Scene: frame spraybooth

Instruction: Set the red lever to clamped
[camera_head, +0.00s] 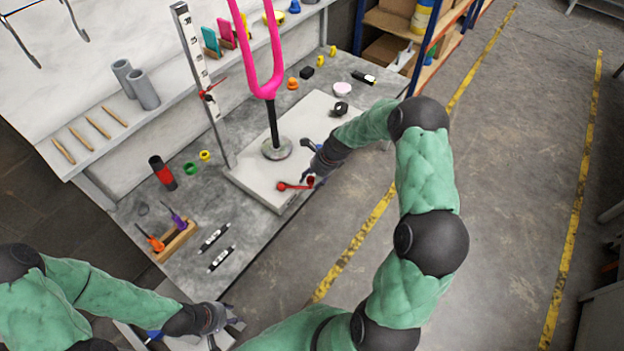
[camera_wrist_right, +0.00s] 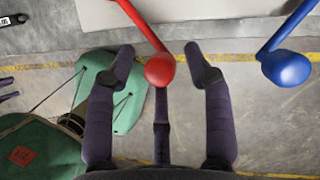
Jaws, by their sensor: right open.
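The red lever (camera_head: 295,186) sits at the front edge of the white base plate (camera_head: 262,192) on the bench. In the right wrist view, its red ball knob (camera_wrist_right: 159,70) shows between the spread fingers of my right gripper (camera_wrist_right: 159,58), with its rod running up and left to the plate. My right gripper (camera_head: 312,166) is open around the knob, with gaps to the fingers on both sides. A blue lever (camera_wrist_right: 287,67) with a ball knob stands to the right, outside the fingers. My left gripper (camera_head: 222,328) is low in the head view, its fingers apart and empty.
A pink fork frame (camera_head: 268,85) stands on a post on the plate, beside an upright ruler (camera_head: 200,80). A wooden screwdriver rack (camera_head: 177,241) and several small tools lie on the bench. The floor right of the bench is clear.

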